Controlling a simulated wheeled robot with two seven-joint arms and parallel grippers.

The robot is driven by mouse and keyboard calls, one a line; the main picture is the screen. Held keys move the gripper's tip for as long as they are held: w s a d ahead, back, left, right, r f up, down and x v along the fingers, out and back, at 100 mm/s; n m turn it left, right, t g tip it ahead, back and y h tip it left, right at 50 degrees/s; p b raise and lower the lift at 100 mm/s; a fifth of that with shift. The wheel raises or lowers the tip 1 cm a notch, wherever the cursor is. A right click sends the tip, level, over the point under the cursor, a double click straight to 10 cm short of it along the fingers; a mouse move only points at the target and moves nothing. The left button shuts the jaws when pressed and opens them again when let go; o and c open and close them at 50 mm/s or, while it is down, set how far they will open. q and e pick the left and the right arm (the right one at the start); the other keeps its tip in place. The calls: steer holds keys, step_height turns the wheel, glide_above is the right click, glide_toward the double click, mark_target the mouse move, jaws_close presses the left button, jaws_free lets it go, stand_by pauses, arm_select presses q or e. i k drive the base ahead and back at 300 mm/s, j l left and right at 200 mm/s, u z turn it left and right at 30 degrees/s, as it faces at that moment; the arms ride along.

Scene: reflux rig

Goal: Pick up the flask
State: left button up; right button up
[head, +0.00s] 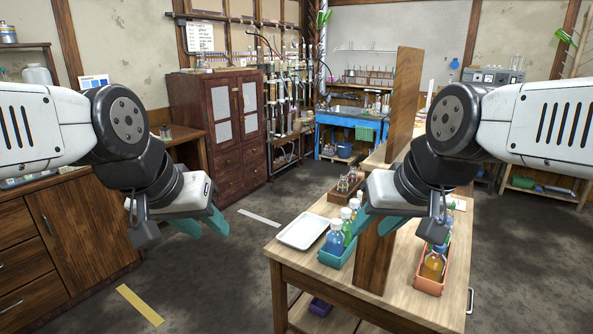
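A round-bodied glass vessel with orange liquid (433,265), which looks like a flask, stands in an orange tray (428,287) at the right of the table. Bottles with blue and green contents (335,238) stand in a teal tray (332,260) left of the upright board. I cannot tell which vessel is the task's flask. My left gripper (203,224) hangs over the floor left of the table, its teal fingers apart and empty. My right gripper (378,224) is above the table in front of the board, its fingers apart, with nothing visible between them. It hides part of the board.
A tall wooden board (402,105) stands upright across the wooden table (400,312). A white tray (303,230) lies at the table's left edge. A wooden rack (343,191) with small glassware is behind it.

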mark_target(366, 110)
steer(key=i+j+u, duration=0.3)
steer(key=j+u, duration=0.15)
steer(key=i+j+u, duration=0.65)
steer(key=i+u, duration=0.15)
steer(key=u, duration=0.15)
steer(key=i, duration=0.45)
steer(key=i+j+z, duration=0.1)
steer(key=i, duration=0.35)
steer(key=i+l+z, duration=0.15)
steer(key=i+z, duration=0.2)
steer(key=z, duration=0.15)
steer(key=i+z, duration=0.35)
steer(key=z, duration=0.15)
steer(key=i+j+z, duration=0.15)
steer(key=i+z, duration=0.2)
steer(key=z, duration=0.15)
steer(key=i+l+z, duration=0.15)
steer(key=i+z, duration=0.25)
steer(key=i, duration=0.25)
steer(key=i+z, duration=0.4)
steer(key=i, duration=1.6)
steer(key=i+z, duration=0.1)
steer(key=i, duration=1.3)
steer(key=i+j, duration=0.1)
steer(key=i, duration=1.3)
steer(key=i+l, duration=0.15)
steer(key=i, duration=0.75)
steer(key=i+l, duration=0.15)
steer(key=i, duration=0.75)
